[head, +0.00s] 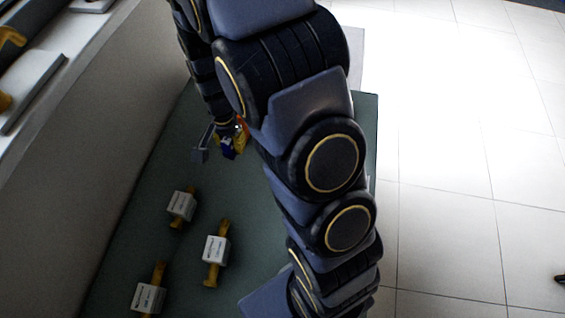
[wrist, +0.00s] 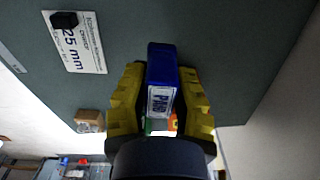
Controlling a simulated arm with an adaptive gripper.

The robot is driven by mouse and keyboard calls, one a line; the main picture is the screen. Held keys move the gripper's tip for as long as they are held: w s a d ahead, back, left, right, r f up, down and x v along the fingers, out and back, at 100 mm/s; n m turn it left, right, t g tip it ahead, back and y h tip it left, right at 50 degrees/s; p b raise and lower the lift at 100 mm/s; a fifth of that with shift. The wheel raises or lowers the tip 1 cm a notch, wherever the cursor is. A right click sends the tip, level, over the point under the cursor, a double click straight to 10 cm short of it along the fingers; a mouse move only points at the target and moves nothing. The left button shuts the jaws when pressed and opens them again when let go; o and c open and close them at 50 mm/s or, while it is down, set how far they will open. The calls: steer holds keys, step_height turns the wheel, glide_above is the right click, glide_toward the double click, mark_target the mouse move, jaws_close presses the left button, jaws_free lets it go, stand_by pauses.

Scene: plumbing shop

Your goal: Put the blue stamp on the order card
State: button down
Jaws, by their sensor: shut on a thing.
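The blue stamp (wrist: 162,68) is a blue block with a white label reading "PAID". My gripper (wrist: 159,80) has yellow fingers and is shut on it, one finger on each side. In the head view my gripper (head: 236,141) and the blue stamp (head: 227,149) show small beside my arm, over the far part of the green table. A white card (wrist: 84,52) printed "25 mm" with smaller lines lies on the green surface at upper left in the wrist view, apart from the stamp. A small black block covers one end of it. I cannot pick this card out in the head view.
Several yellow fittings with white labels lie on the table (head: 140,235), including a far one (head: 182,205), a middle one (head: 215,249) and a near one (head: 148,298). My arm hides the table's right side.

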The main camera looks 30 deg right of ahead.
steer(key=s+d+f+m, duration=0.1)
steer(key=s+d+m, duration=0.3)
steer(key=d+m, duration=0.35)
steer(key=s+d+f+m, duration=0.1)
steer(key=s+d+m, duration=0.3)
steer(key=d+m, duration=0.3)
steer(key=shift+m, duration=0.55)
steer(key=shift+w+a+f, duration=0.1)
steer(key=shift+a+f, duration=0.05)
steer(key=shift+f, duration=1.05)
steer(key=shift+w+a+f, duration=0.1)
steer(key=shift+a+f, duration=0.05)
steer(key=shift+f, duration=1)
steer(key=shift+w+a+f, duration=0.1)
steer(key=shift+a+f, duration=0.05)
steer(key=shift+f, duration=1.05)
steer(key=shift+f, duration=0.15)
steer(key=c, duration=1)
jaws_free()
